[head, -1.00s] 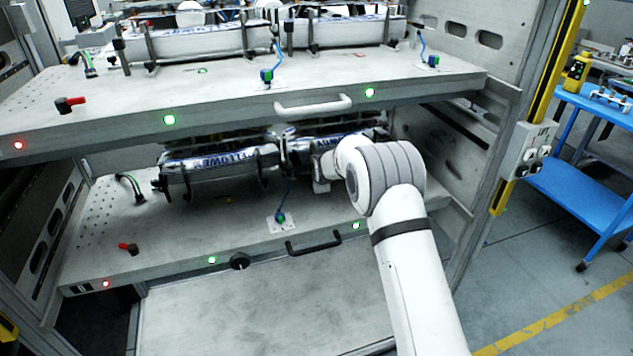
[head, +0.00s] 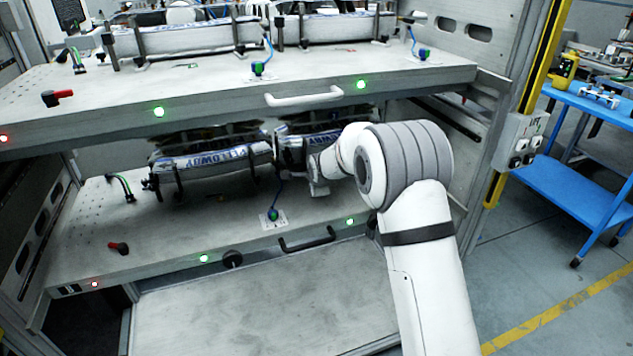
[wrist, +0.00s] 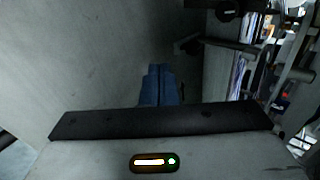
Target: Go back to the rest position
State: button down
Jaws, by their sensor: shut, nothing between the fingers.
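My white arm reaches from the lower right into the lower shelf bay, with its wrist beside the right label stack (head: 292,150). In the wrist view, my gripper (wrist: 160,72) shows as two blue-grey fingers lying together, shut and empty. They point over bare grey surface. In the head view the fingers are hidden or too small to make out. The left label stack (head: 215,158) sits in its holder on the lower shelf (head: 110,225), apart from my arm.
The upper shelf (head: 200,90) overhangs the bay, with a white handle (head: 304,97) on its front. The lower shelf has a black handle (head: 307,240). A grey post with a switch box (head: 522,140) and a blue cart (head: 575,150) stand right. Floor between is clear.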

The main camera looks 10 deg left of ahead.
jog(key=v, duration=0.5)
jog(key=shift+s+d+r, duration=0.1)
jog(key=shift+s+r, duration=0.2)
jog(key=s+d+r+n+g+h+p, duration=0.1)
jog(key=s+d+r+n+p, duration=0.1)
jog(key=s+d+r+n, duration=0.4)
jog(key=s+d+r+n+g+h+p, duration=0.1)
jog(key=s+d+r+g+p, duration=0.15)
jog(key=s+d+r, duration=0.65)
jog(key=s+d+n+g+p, duration=0.1)
jog(key=s+d+n, duration=0.2)
jog(key=s, duration=1)
jog(key=s+d+n+g+h+p, duration=0.1)
jog(key=s+d+n, duration=0.3)
jog(key=s, duration=1)
jog(key=d+p, duration=0.1)
jog(key=d, duration=0.1)
jog(key=shift+d+f+g+p, duration=0.3)
jog(key=shift+f+g, duration=0.05)
jog(key=shift+w+a, duration=0.1)
